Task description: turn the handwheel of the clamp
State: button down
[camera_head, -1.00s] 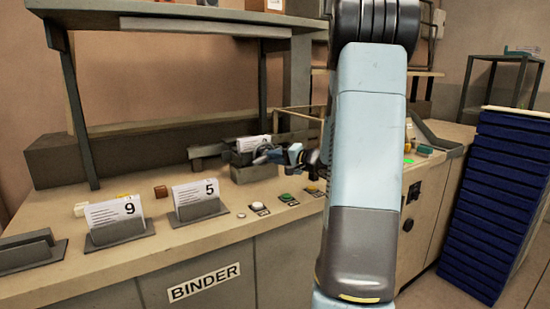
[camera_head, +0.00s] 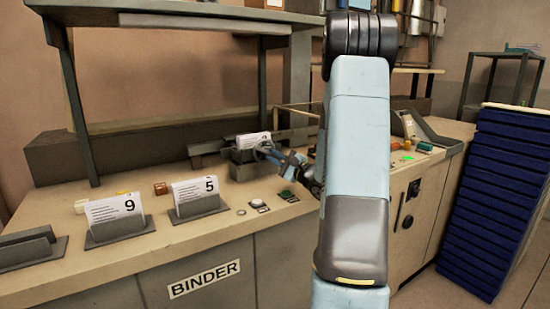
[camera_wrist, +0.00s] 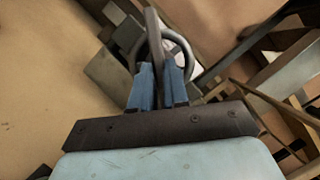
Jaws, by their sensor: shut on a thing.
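The clamp (camera_head: 243,172) is a dark grey block on the bench, with a white numbered sheet (camera_head: 252,140) standing at its top. Its handwheel is a grey metal ring (camera_wrist: 185,45) in the wrist view; it is small and partly hidden by my gripper in the head view. My gripper (camera_head: 272,154) is at the clamp's right front. In the wrist view its blue fingers (camera_wrist: 160,72) are shut on the handwheel, with a grey bar of it running between them.
Sheet holders with cards 9 (camera_head: 115,215) and 5 (camera_head: 195,193) stand to the left. Push buttons, including a white one (camera_head: 257,204), line the bench front. A shelf post (camera_head: 300,85) rises behind the clamp. Stacked blue trays (camera_head: 500,200) stand at the right.

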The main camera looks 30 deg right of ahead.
jog(key=shift+f+m+t+h, duration=0.3)
jog(key=shift+f+m, duration=0.05)
jog(key=shift+m, duration=0.45)
jog(key=shift+a, duration=0.1)
jog(key=c, duration=1.1)
grip_release()
jog(key=shift+r, duration=0.15)
jog(key=v, duration=1.3)
jog(key=shift+s+f, duration=0.25)
jog(key=shift+s, duration=0.1)
